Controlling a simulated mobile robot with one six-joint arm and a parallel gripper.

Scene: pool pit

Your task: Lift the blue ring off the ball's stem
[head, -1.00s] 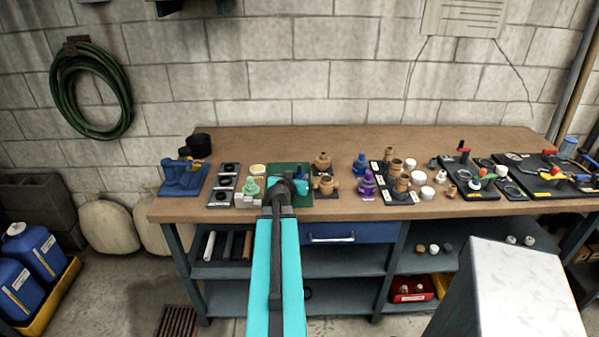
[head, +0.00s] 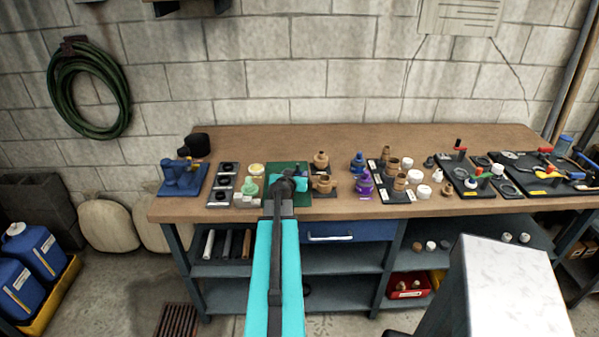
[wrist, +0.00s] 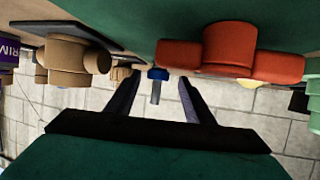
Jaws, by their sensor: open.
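In the wrist view, where the bench is at the top and the wall below, the small blue ring (wrist: 158,73) sits around the base of a short grey stem (wrist: 155,93). My gripper (wrist: 157,79) is open, with one dark finger on each side of the ring and stem. I cannot tell whether the fingers reach level with the ring; no contact shows. The ball is not visible. In the head view my gripper (head: 288,187) is over the green mat (head: 288,167), and my arm hides the ring and stem.
An orange-red pipe fitting (wrist: 230,48) stands close to the ring in the wrist view. A tan fitting (wrist: 70,62) is on the other side.

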